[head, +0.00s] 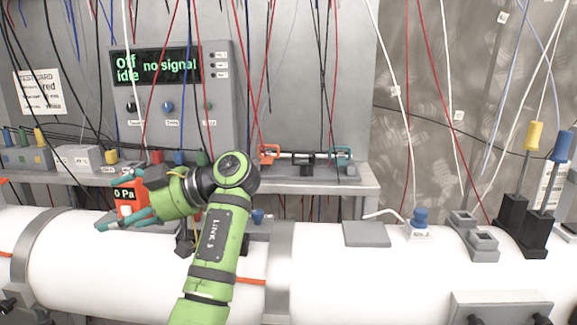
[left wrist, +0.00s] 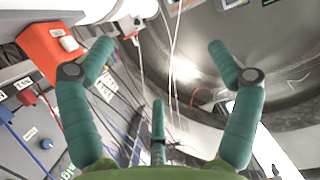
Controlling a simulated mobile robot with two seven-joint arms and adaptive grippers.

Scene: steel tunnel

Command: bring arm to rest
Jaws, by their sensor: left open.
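My left arm (head: 212,235), green with dark joints, rises from the bottom of the head view and bends left at its wrist. My left gripper (head: 111,199) has teal fingers and points left above the white pipe (head: 75,260). In the left wrist view its three fingers (left wrist: 160,68) are spread apart with nothing between them. A red-orange box with a "0 Pa" display (head: 125,194) shows between the fingers in the head view, partly hidden by them. I cannot tell whether they touch it. My right gripper is not in view.
A grey shelf (head: 300,180) behind the pipe carries small boxes with coloured plugs and an orange-and-teal clamped part (head: 305,157). A control panel (head: 170,95) reads "Off idle no signal". Cables hang from above. Black blocks (head: 512,212) with plugs stand on the pipe at right.

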